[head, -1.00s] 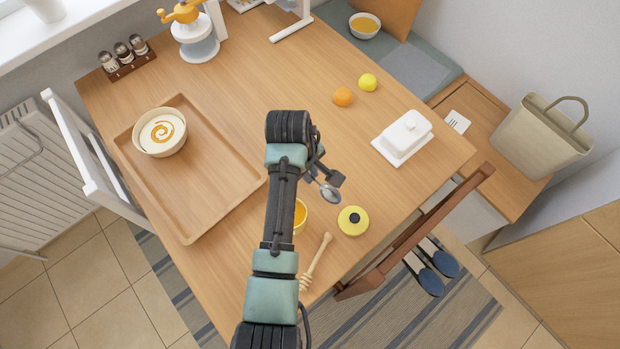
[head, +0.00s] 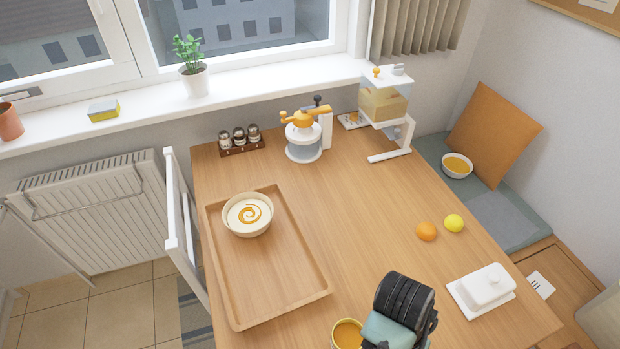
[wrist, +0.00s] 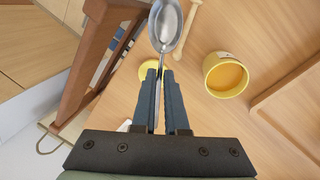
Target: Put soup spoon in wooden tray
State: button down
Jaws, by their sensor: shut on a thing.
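The soup spoon (wrist: 166,24) is metal and shows in the wrist view. My gripper (wrist: 160,76) is shut on it, with the bowl of the spoon out past the fingertips, above the table. In the head view my arm's end is at the bottom, and the fingers and spoon are out of sight. The wooden tray (head: 238,312) lies on the table to the left of my arm, and its edge shows at the right in the wrist view (wrist: 288,88). A bowl of cream soup (head: 248,214) stands in the tray's back part; the tray's front part is bare.
A yellow cup (wrist: 226,75) stands between the spoon and the tray. A white butter dish (head: 487,288), an orange (head: 426,232) and a lemon (head: 454,223) are to the right. A brown chair (wrist: 95,60) stands at the table edge. A juicer (head: 303,140) is at the back.

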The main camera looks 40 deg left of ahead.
aim_at(273, 283)
jog(key=k+j, duration=0.1)
jog(key=j, duration=0.25)
jog(key=k+j+z, duration=0.15)
jog(key=j, duration=0.55)
jog(key=k+j+z, duration=0.15)
jog(key=j, duration=0.2)
jog(key=k+j, duration=0.15)
jog(key=j, duration=0.15)
jog(key=i+j+z, duration=0.2)
jog(key=i+j, duration=0.4)
